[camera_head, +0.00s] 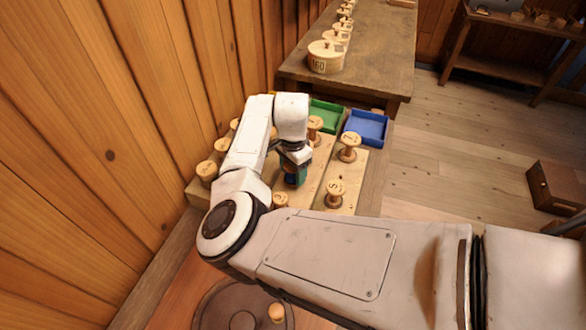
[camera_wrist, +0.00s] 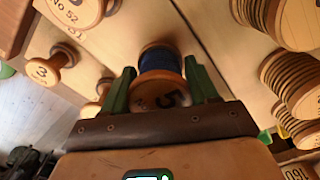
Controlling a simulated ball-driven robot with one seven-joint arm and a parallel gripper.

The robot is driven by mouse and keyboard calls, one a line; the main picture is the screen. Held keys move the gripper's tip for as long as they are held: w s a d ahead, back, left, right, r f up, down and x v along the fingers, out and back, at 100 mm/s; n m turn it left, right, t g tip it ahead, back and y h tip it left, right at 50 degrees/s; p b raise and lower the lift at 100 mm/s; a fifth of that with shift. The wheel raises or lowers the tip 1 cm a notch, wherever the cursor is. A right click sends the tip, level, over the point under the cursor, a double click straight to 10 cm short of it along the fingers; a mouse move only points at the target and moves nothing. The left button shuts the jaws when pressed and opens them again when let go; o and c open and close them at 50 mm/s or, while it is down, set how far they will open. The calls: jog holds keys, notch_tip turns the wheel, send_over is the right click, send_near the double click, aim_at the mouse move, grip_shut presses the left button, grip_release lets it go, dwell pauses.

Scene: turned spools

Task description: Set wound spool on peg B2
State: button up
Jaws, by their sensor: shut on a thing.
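A spool wound with dark blue thread (camera_wrist: 160,58) sits between the green fingers of my gripper (camera_wrist: 160,88) in the wrist view. The near wooden flange of the spool carries a dark mark like a 5. My gripper is shut on the spool. In the head view, my gripper (camera_head: 295,176) is low over the wooden board (camera_head: 313,190), with a little blue showing at its fingers. I cannot tell whether the spool touches the board or a peg. Peg B2 cannot be picked out; no peg label is readable.
Bare wooden spools stand around my gripper, including one at right (camera_head: 349,147), one at front right (camera_head: 335,193) and one at left (camera_head: 207,170). A green tray (camera_head: 325,115) and a blue tray (camera_head: 367,127) lie behind. A long table (camera_head: 375,60) stands beyond.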

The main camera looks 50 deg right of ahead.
jog(key=shift+f, duration=0.15)
jog(key=shift+f, duration=0.2)
jog(key=shift+p, duration=0.3)
dwell(1.3)
jog(key=shift+f+b, duration=0.4)
jog(key=shift+f, duration=0.15)
dwell(0.4)
jog(key=o, duration=0.8)
jog(key=shift+c, duration=0.2)
jog(key=shift+r, duration=0.1)
jog(key=shift+r+p, duration=3.4)
jog(key=shift+r, duration=2)
